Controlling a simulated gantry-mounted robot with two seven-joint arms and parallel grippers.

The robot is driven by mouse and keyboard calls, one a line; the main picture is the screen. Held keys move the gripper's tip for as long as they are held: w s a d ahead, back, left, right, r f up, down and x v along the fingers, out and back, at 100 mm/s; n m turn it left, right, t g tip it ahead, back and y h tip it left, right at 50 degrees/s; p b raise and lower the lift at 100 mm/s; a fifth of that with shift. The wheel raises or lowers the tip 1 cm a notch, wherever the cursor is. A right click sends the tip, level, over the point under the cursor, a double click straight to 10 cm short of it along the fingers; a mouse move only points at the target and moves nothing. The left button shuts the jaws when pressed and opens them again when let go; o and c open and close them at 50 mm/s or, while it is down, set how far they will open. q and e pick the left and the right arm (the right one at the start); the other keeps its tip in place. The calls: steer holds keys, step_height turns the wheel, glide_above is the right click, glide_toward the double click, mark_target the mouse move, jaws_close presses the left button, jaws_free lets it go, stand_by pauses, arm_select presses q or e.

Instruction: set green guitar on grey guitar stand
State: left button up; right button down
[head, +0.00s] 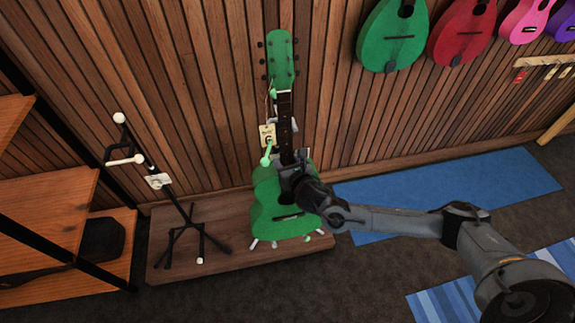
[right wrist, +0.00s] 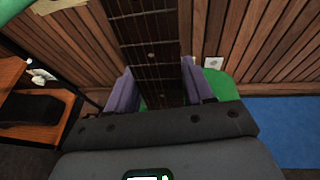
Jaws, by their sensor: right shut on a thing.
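The green guitar (head: 268,207) is upright, its headstock (head: 281,58) near the wood-slat wall and its body low over the right part of a wooden platform. My right gripper (head: 293,170) is shut on its neck just above the body. In the right wrist view, the gripper's fingers (right wrist: 153,92) lie on both sides of the fretboard (right wrist: 148,45). Pale feet and a green-tipped arm of a stand (head: 267,154) show around the guitar; the guitar hides most of this stand. A dark stand with pale grey-white pads (head: 172,195) stands empty to the left. My left gripper is not in view.
The wooden platform (head: 172,265) carries both stands. A wooden shelf unit (head: 55,200) stands close on the left. Green (head: 393,37) and red (head: 462,32) instruments hang on the wall. A blue mat (head: 450,190) lies on the open floor at right.

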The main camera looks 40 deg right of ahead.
steer(key=shift+w+d+r, duration=0.1)
steer(key=shift+w+d, duration=0.3)
steer(key=shift+w, duration=0.4)
steer(key=shift+w+d, duration=0.35)
steer(key=shift+w, duration=0.4)
steer(key=shift+w+d, duration=0.15)
steer(key=shift+w, duration=0.1)
steer(key=shift+f+b, duration=0.35)
steer(key=shift+f, duration=0.05)
steer(key=shift+w+f+b, duration=0.1)
steer(key=shift+f+b, duration=0.75)
steer(key=shift+f, duration=0.6)
steer(key=shift+f+b, duration=0.55)
steer(key=shift+f, duration=0.35)
